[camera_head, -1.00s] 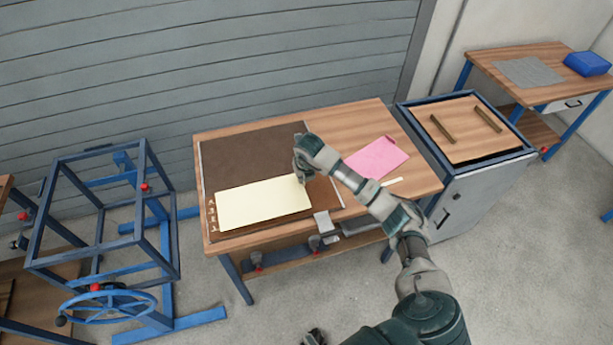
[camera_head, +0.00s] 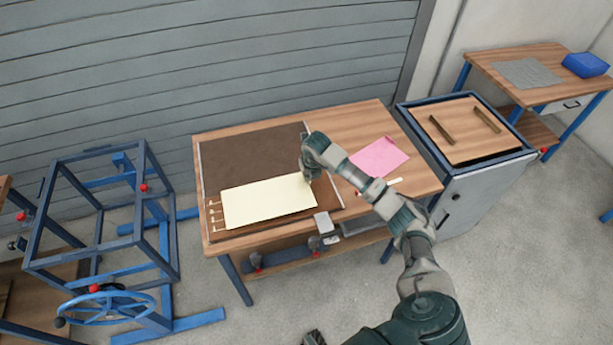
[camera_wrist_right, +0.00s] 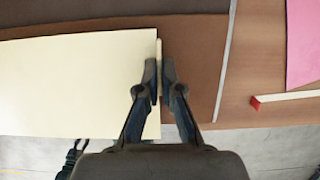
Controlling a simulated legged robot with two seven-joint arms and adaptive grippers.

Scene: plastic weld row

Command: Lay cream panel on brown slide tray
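The cream panel (camera_head: 268,201) lies flat over the front part of the brown slide tray (camera_head: 250,153), which rests on the wooden bench. My right gripper (camera_head: 307,178) is at the panel's right edge. In the right wrist view, its fingers (camera_wrist_right: 160,82) are closed on either side of the cream panel's edge (camera_wrist_right: 80,85). The panel hides part of the tray; I cannot tell whether it touches it. A dark shape (camera_head: 314,338) at the bottom edge may be part of my left gripper; its fingers cannot be made out.
A pink sheet (camera_head: 378,157) and a pale strip with a red end (camera_wrist_right: 285,97) lie right of the tray. Several small cream marks (camera_head: 214,216) show at the tray's left. A cabinet (camera_head: 480,180) stands right, a blue frame (camera_head: 100,220) left.

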